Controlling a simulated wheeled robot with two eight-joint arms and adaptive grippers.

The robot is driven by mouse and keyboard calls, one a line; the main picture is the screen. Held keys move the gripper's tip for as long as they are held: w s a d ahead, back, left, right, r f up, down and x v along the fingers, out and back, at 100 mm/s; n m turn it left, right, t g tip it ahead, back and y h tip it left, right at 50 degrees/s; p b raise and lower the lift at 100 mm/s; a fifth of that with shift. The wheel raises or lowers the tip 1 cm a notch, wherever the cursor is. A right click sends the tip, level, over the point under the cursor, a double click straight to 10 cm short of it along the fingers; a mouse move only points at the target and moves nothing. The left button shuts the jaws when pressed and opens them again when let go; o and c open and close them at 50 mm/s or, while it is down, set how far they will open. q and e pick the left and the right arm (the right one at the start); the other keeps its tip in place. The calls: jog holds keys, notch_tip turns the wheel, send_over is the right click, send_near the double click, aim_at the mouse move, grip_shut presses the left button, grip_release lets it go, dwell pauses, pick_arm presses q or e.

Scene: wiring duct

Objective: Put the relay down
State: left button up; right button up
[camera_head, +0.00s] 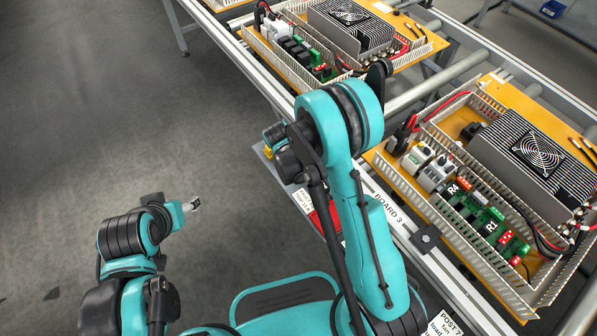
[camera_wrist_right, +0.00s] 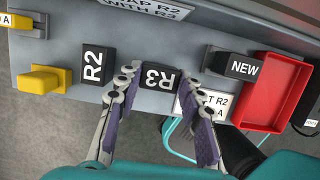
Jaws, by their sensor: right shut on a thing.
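A black relay labelled R3 (camera_wrist_right: 158,76) is between the fingertips of my right gripper (camera_wrist_right: 160,92) in the right wrist view. The gripper is shut on it, over a grey ledge (camera_wrist_right: 60,20). I cannot tell whether the relay touches the ledge. A black relay labelled R2 (camera_wrist_right: 95,64) stands on the ledge to its left, apart from the fingers. In the head view my right gripper is hidden behind its own arm. My left gripper (camera_head: 191,205) is over the floor at the lower left, too small to tell open or shut.
A block labelled NEW (camera_wrist_right: 240,67) and a red tray (camera_wrist_right: 272,92) are right of the gripper. A yellow block (camera_wrist_right: 44,79) is at left. In the head view, a wiring board with relays R4 (camera_head: 452,189) and R1 (camera_head: 491,227) lies on the conveyor at right.

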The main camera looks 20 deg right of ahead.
jog(key=shift+r, duration=0.1)
jog(key=o, duration=1)
jog(key=shift+o, duration=0.2)
notch_tip(320, 180, up, 18)
jog(key=s+a+m+t+p, duration=0.1)
jog(key=s+m+p, duration=0.2)
jog(key=m+p, duration=0.15)
jog(key=s+d+r+m+t+y, duration=0.1)
jog(key=s+d+r+m+t, duration=0.1)
jog(key=s+r+m, duration=0.3)
jog(key=s+d+r+m+t+y, duration=0.1)
jog(key=s+r+m, duration=0.5)
jog(key=m, duration=0.6)
jog(key=shift+s+d+r+t+y, duration=0.3)
jog(key=shift+s+d+t+y, duration=0.15)
jog(key=shift+s+t, duration=0.8)
